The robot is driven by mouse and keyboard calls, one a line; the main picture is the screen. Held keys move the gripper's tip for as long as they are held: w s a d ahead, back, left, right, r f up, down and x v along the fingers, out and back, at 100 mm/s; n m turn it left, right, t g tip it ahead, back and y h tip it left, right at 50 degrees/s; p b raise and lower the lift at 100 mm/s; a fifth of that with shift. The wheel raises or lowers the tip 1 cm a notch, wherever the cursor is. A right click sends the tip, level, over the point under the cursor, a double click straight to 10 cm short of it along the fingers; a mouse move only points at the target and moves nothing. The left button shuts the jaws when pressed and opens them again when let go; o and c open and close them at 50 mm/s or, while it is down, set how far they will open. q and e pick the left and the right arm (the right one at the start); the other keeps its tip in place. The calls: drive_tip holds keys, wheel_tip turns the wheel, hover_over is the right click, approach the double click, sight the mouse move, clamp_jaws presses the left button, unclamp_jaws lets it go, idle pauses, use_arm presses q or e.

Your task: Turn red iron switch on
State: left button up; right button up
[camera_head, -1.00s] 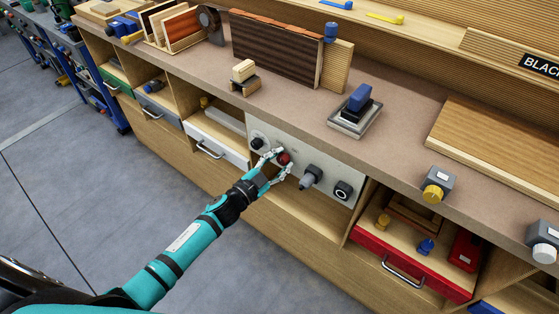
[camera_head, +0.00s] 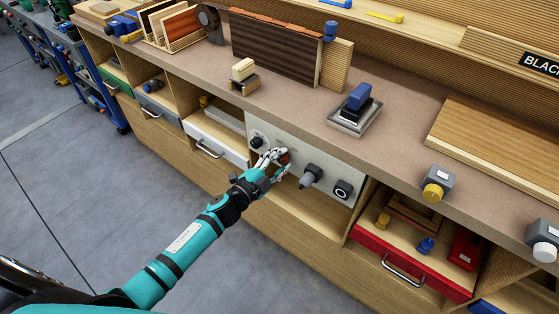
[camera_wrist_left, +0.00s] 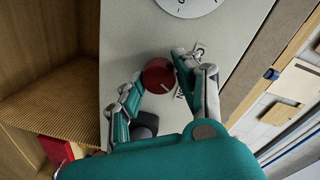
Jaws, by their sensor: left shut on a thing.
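The red iron switch (camera_head: 284,158) is a round red knob on the pale control panel (camera_head: 326,164) in the bench front. In the left wrist view, the red knob (camera_wrist_left: 158,75) shows a light pointer line, with ON lettering partly hidden beside it. My left gripper (camera_head: 279,160) is at the knob and partly covers it in the head view. In the left wrist view, my left gripper's fingers (camera_wrist_left: 157,82) lie on either side of the knob, shut on it. My right gripper is not in view.
The panel also has a black knob (camera_head: 257,142), a grey plug-like fitting (camera_head: 311,174) and a black round-marked control (camera_head: 342,190). A white drawer (camera_head: 216,146) is at left; a red drawer (camera_head: 410,264) is at right. An iron with a blue handle (camera_head: 359,97) stands above.

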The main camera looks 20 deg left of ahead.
use_arm(q)
drive_tip(key=o, duration=1.1)
drive_tip(key=shift+o, duration=0.2)
drive_tip(key=shift+s, duration=0.1)
drive_tip(key=v, duration=1.2)
